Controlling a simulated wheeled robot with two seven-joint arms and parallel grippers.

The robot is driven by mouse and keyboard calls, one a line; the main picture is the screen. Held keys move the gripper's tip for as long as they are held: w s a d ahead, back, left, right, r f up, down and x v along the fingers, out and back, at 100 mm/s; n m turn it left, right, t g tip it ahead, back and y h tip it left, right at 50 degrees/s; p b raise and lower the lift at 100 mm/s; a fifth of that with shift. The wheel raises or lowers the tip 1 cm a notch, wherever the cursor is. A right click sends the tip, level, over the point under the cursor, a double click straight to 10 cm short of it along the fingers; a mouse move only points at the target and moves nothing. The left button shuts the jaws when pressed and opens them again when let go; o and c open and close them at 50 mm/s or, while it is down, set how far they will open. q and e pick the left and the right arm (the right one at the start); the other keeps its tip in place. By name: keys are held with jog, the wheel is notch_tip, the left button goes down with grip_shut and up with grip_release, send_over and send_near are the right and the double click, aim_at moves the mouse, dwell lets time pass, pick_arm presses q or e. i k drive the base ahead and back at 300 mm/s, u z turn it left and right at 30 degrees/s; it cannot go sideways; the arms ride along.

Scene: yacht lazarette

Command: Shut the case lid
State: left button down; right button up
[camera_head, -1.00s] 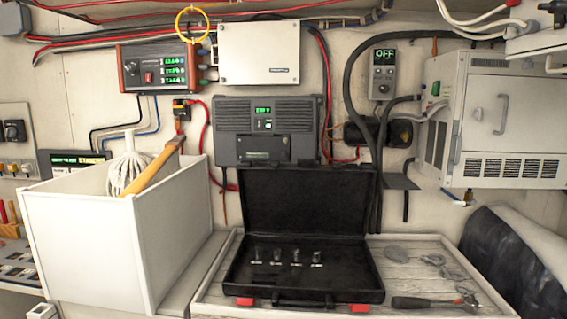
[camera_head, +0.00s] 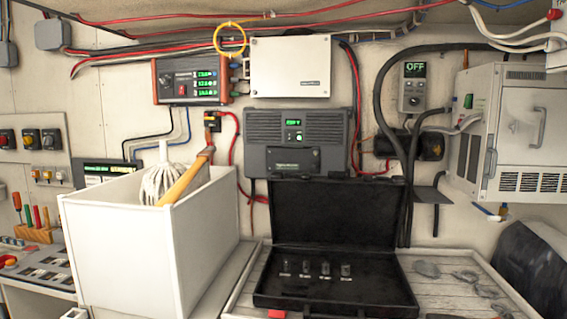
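The black case lies open on a whitewashed plank bench in the head view. Its lid (camera_head: 335,212) stands up at the back, close to upright, in front of the wall. Its base (camera_head: 380,293) lies flat, with several small dark pieces in a row inside. Neither of my grippers is in view.
A grey unit (camera_head: 297,140) hangs on the wall behind the lid.

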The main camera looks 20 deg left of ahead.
aim_at(335, 210)
jog(key=u, duration=0.2)
jog(key=i, duration=1.25)
jog(key=z, duration=0.4)
